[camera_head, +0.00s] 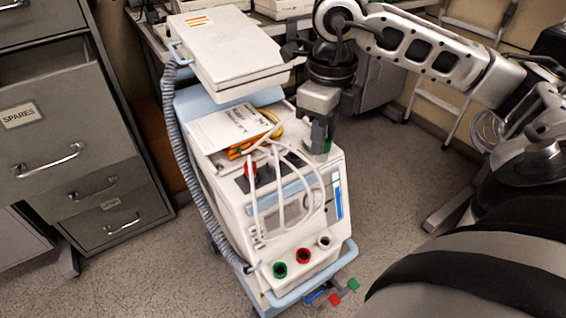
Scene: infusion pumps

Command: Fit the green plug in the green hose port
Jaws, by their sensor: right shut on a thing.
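My right gripper (319,140) points down above the back right part of the white pump machine's top. It is shut on the green plug (328,147), of which only a small green part shows beside the fingers. The green hose port (279,269) is a dark round opening with a green rim on the machine's low front ledge, at the left end of a row. The gripper is well above and behind this port, apart from it. My left gripper is not in view.
A red port (303,255) and a white port (323,242) sit right of the green one. A red plug (250,169) and looped white hoses (288,205) lie on the machine. Papers (228,128) lie behind. A grey corrugated hose (184,160) runs down its left side. Drawers (75,130) stand left.

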